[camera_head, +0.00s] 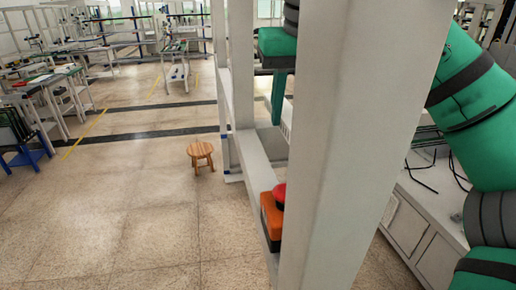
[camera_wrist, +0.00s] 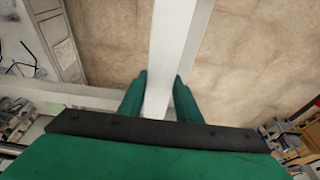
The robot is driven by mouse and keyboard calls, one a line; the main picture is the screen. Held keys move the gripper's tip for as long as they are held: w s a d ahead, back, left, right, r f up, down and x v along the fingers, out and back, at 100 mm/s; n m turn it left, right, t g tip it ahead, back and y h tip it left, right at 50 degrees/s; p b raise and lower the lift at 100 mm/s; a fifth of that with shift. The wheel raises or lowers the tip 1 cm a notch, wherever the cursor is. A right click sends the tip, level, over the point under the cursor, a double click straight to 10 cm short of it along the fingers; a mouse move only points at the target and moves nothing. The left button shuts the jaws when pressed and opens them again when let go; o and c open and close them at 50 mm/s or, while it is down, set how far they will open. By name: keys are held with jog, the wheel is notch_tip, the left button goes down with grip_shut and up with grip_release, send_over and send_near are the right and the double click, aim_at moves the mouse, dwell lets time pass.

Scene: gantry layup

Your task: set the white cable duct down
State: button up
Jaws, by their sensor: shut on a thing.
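My gripper (camera_wrist: 160,95) has its two green fingers closed on either side of a long white piece, which I take to be the white cable duct (camera_wrist: 158,104). Where the duct ends and any white frame behind it begins is hard to tell in the wrist view. In the head view, my green gripper (camera_head: 278,95) shows behind a thick white post, with one finger pointing down. A small part of a white slotted piece (camera_head: 287,122) shows beside that finger, and the post hides the rest. I cannot tell whether the duct touches anything below.
A thick white post (camera_head: 345,130) stands close in front. A wooden stool (camera_head: 201,152) stands on open floor at left. A white cabinet (camera_head: 425,225) with loose cables is at right.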

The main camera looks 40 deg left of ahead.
jog(key=a+f, duration=0.2)
jog(key=s+a+f, duration=0.1)
jog(key=f, duration=0.1)
jog(key=s+a+f, duration=0.1)
jog(key=a+f, duration=0.1)
jog(key=shift+a, duration=0.35)
jog(key=shift+s+x, duration=0.15)
jog(key=shift+x, duration=0.75)
jog(key=shift+s+x, duration=0.15)
jog(key=shift+x, duration=0.7)
jog(key=shift+d+f, duration=0.15)
jog(key=shift+f, duration=0.1)
jog(key=o, duration=1.2)
jog(key=v, duration=1.2)
jog(key=shift+r, duration=0.15)
